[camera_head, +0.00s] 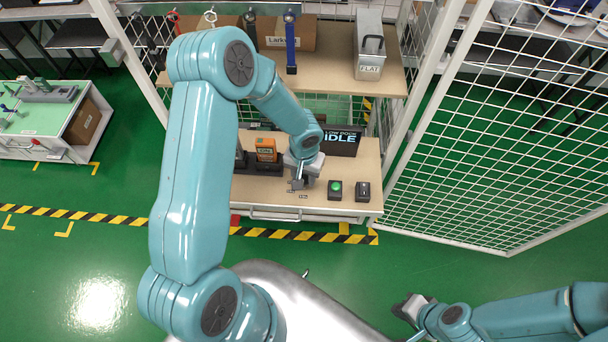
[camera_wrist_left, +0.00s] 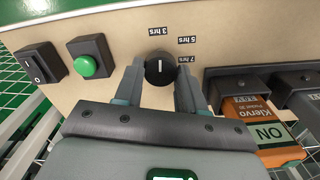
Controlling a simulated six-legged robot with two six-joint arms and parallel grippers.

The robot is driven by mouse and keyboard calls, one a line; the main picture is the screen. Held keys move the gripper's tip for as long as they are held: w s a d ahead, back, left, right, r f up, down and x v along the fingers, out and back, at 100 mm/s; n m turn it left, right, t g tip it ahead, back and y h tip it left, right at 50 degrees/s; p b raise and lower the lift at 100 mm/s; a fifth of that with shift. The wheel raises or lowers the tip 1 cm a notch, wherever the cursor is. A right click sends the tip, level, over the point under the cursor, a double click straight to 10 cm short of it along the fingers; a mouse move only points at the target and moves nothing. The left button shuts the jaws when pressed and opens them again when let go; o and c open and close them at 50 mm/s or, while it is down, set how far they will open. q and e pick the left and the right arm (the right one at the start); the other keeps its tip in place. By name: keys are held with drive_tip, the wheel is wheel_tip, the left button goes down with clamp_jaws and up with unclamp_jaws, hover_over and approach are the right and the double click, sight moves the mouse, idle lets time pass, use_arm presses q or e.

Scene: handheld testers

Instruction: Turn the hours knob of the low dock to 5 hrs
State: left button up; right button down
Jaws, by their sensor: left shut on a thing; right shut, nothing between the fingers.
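The black hours knob (camera_wrist_left: 159,70) shows in the wrist view between the fingers of my left gripper (camera_wrist_left: 159,88), which is shut on it. Its white pointer line points up in the picture, toward the "3 hrs" label (camera_wrist_left: 162,30). The "5 hrs" label (camera_wrist_left: 187,40) and "7 hrs" label (camera_wrist_left: 184,59) are to the right of that. In the head view my left gripper (camera_head: 298,182) is over the dock bench (camera_head: 318,218) and hides the knob. The display (camera_head: 340,140) reads "LOW DOCK IDLE". My right gripper (camera_head: 406,307) is shut and empty, away from the bench.
A green button (camera_head: 335,188) and a black rocker switch (camera_head: 363,190) are right of my left gripper. An orange tester (camera_head: 266,150) stands in a black cradle at left. A shelf (camera_head: 340,72) with a grey FLAT bin (camera_head: 369,50) is above. White mesh fencing (camera_head: 480,130) is at right.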

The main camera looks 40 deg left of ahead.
use_arm(q)
drive_tip(key=shift+f+m+b, duration=0.1)
drive_tip(key=shift+m+b, duration=0.55)
drive_tip(key=shift+m, duration=0.55)
drive_tip(key=m+b, duration=0.1)
drive_tip(key=m, duration=0.1)
drive_tip(key=shift+m, duration=0.4)
drive_tip(key=shift+d+m, duration=0.1)
drive_tip(key=shift+m, duration=1.1)
drive_tip(key=shift+m+b, duration=0.35)
drive_tip(key=shift+m, duration=1.15)
drive_tip(key=o, duration=1.1)
drive_tip(key=shift+c, duration=0.2)
drive_tip(key=shift+r, duration=0.25)
